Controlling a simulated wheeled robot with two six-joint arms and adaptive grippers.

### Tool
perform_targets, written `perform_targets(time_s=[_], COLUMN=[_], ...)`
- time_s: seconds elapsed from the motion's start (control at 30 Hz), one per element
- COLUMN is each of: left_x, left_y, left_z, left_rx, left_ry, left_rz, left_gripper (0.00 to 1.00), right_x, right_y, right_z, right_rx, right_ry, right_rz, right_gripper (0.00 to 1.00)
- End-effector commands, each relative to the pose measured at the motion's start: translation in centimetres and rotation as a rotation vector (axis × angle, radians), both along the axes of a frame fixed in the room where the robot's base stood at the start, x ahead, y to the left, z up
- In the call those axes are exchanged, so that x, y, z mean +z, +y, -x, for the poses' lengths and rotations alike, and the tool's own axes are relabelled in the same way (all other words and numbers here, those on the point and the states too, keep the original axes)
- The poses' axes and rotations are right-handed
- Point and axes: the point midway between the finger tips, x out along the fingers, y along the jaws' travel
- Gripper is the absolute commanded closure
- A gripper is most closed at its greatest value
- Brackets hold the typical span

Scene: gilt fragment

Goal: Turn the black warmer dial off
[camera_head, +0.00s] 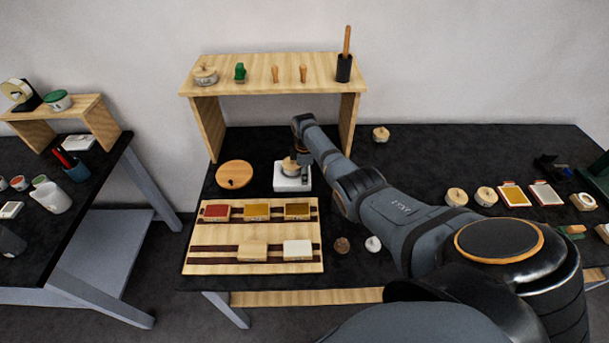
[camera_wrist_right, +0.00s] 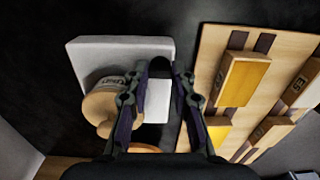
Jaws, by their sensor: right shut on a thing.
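The white warmer (camera_head: 291,184) stands on the black table, left of my right arm. A small pot with a wooden lid (camera_head: 290,168) sits on it. The warmer also shows as a pale block in the right wrist view (camera_wrist_right: 100,48), with the pot (camera_wrist_right: 104,100) on it. The black dial (camera_wrist_right: 160,67) shows as a dark round shape at the warmer's edge, between my right fingertips. My right gripper (camera_wrist_right: 166,77) is shut on the dial. In the head view the gripper (camera_head: 304,162) partly hides the warmer's right side, and the dial's setting cannot be read.
A round wooden board (camera_head: 234,174) lies left of the warmer. A wooden rack (camera_head: 252,265) with several coloured blocks lies in front. A wooden shelf (camera_head: 225,72) stands behind, its right leg close to my arm. Small jars (camera_head: 456,196) and flat tablets lie to the right.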

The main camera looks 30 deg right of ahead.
Motion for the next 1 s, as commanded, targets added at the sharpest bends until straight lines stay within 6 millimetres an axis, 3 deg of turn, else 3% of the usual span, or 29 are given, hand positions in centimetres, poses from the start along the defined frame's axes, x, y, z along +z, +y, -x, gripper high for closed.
perform_targets(time_s=[0.27, 0.3, 0.47, 0.8, 1.0], left_x=[0.0, 0.0, 0.0, 0.0, 0.0], left_y=[0.0, 0.0, 0.0, 0.1, 0.1], left_z=[0.0, 0.0, 0.0, 0.1, 0.1], left_rx=[0.000, 0.000, 0.000, 0.000, 0.000], left_ry=[0.000, 0.000, 0.000, 0.001, 0.000], left_rz=[0.000, 0.000, 0.000, -0.001, -0.001], left_gripper=[0.60, 0.60, 0.60, 0.60, 0.60], right_x=[0.2, 0.2, 0.2, 0.3, 3.8], right_y=[-0.1, -0.1, -0.1, 0.0, -0.1], right_z=[-0.2, -0.2, -0.1, -0.1, -0.2], right_rx=[0.002, 0.002, 0.001, 0.001, 0.001], right_ry=[-0.006, -0.006, -0.004, -0.003, -0.007], right_rz=[0.002, 0.002, 0.001, 0.002, 0.003], right_gripper=[1.00, 0.74, 0.53, 0.53, 0.53])
